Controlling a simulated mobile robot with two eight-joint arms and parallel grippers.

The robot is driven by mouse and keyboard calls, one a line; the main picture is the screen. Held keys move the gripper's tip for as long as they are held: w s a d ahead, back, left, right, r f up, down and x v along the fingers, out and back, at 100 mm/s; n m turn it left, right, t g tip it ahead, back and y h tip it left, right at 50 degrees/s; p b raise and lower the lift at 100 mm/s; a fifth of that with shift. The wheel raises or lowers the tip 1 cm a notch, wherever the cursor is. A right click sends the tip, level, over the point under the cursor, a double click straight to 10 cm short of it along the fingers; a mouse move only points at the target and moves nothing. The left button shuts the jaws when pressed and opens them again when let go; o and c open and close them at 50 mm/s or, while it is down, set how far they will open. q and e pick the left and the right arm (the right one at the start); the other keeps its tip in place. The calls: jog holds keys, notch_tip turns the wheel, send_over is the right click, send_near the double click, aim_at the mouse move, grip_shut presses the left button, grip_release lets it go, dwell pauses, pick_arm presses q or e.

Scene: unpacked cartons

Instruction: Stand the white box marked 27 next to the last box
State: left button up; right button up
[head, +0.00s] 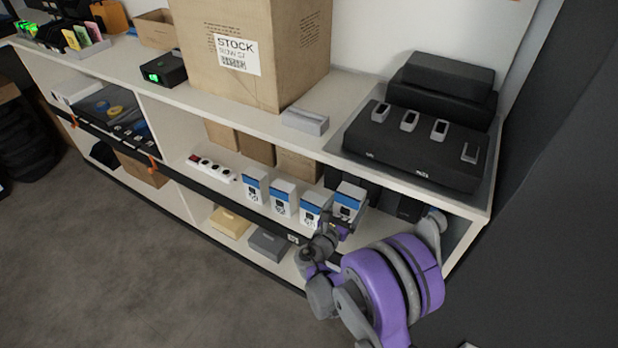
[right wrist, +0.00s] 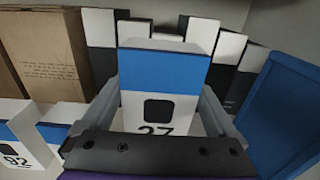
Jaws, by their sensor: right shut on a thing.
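The white box marked 27 (right wrist: 160,95) has a blue band and a dark square on its face. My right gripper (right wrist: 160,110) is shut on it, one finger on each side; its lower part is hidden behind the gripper. In the head view the held box (head: 349,197) is at the right end of the row, slightly higher than the others. The last box of the row (head: 314,209) stands close to its left; a box numbered about 92 (right wrist: 22,145) shows at left in the wrist view. Two more such boxes (head: 283,198) (head: 255,186) stand further left. My left gripper is out of view.
Brown cartons (head: 298,166) and black-and-white boxes (right wrist: 185,45) stand behind the row. A blue panel (right wrist: 285,110) is at right in the wrist view. The upper shelf board (head: 360,168) overhangs the row. A power strip (head: 210,169) lies to the left.

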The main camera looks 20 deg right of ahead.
aim_at(344, 218)
jog(key=shift+w+d+f, duration=0.1)
jog(key=shift+f, duration=0.25)
notch_tip(344, 218, down, 4)
jog(key=shift+f+b, duration=0.25)
jog(key=shift+b, duration=0.55)
jog(key=shift+f+b, duration=0.65)
jog(key=shift+f, duration=1.75)
jog(key=shift+r, duration=0.1)
jog(key=shift+f, duration=0.25)
jog(key=o, duration=1.2)
jog(key=shift+o, duration=0.2)
jog(key=shift+r, duration=0.1)
